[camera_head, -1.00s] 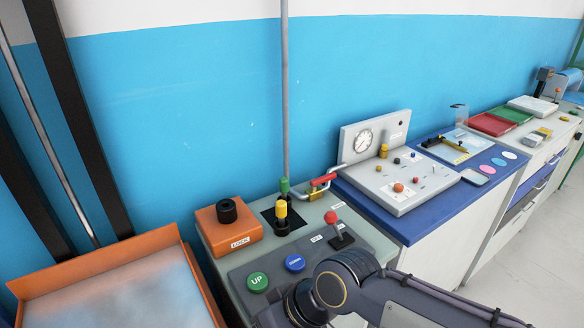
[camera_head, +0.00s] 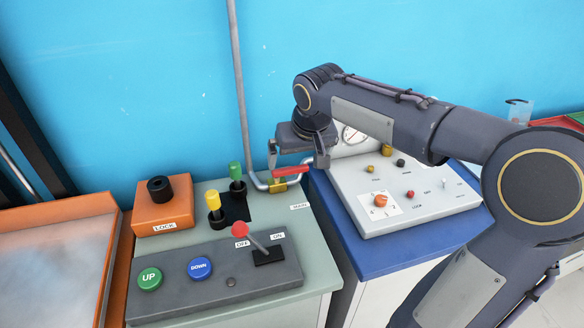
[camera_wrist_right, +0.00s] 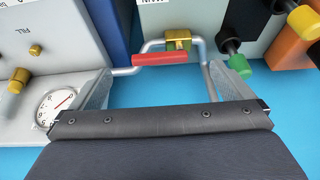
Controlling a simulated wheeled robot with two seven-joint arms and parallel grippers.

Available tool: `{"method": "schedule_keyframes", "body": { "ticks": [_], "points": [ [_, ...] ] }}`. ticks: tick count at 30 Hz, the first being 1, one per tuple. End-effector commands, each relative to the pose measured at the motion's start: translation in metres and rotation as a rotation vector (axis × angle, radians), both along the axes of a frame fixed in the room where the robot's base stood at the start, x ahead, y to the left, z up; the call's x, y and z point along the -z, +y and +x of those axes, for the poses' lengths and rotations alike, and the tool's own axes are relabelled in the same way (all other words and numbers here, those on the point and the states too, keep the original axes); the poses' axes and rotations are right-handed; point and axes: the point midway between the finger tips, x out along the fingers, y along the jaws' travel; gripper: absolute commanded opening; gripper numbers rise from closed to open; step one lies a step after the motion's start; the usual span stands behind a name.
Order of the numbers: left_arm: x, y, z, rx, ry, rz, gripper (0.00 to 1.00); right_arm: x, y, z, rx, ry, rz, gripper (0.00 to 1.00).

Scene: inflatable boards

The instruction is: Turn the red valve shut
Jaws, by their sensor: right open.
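The red valve handle (camera_head: 293,172) is a short red lever on a brass valve body (camera_head: 278,185), set in the grey pipe behind the green-grey cabinet's MAIN label. My right gripper (camera_head: 297,164) is open and empty, just at the red handle. In the right wrist view, the red handle (camera_wrist_right: 160,58) lies crosswise between and slightly beyond the two spread fingers (camera_wrist_right: 158,85), with the brass body (camera_wrist_right: 178,40) past it. I cannot tell whether a finger touches the handle or pipe. My left gripper is not in view.
A pressure gauge (camera_wrist_right: 58,105) is left of the fingers in the wrist view. Green (camera_head: 236,171) and yellow (camera_head: 214,202) knobs, an orange LOCK box (camera_head: 162,205) and a red-knobbed lever (camera_head: 242,230) crowd the cabinet. The blue wall (camera_head: 150,80) stands close behind.

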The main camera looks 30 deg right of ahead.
Motion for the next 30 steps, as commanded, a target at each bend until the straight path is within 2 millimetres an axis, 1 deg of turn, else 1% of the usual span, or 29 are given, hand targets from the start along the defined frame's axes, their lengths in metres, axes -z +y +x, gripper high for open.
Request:
{"method": "schedule_keyframes", "body": {
  "ticks": [1,3,6,8,15,19,24,30],
  "points": [
    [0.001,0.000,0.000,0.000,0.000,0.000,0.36,0.002,-0.002,0.013,0.009,0.004,-0.011,1.00],
    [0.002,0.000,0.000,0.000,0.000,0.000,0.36,0.004,-0.005,0.024,0.019,0.004,-0.023,1.00],
    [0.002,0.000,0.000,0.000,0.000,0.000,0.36,0.009,-0.007,0.032,0.026,0.006,-0.029,1.00],
    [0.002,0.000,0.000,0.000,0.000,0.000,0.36,0.016,-0.008,0.035,0.027,0.006,-0.031,1.00],
    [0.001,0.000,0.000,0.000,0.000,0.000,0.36,0.052,-0.012,0.048,0.026,0.008,-0.028,1.00],
    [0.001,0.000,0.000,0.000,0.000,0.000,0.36,0.067,-0.013,0.054,0.025,0.007,-0.029,1.00],
    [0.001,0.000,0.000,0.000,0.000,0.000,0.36,0.074,-0.014,0.057,0.025,0.004,-0.029,1.00],
    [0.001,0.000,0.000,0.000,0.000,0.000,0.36,0.075,-0.014,0.058,0.025,0.004,-0.029,1.00]
  ]
}}
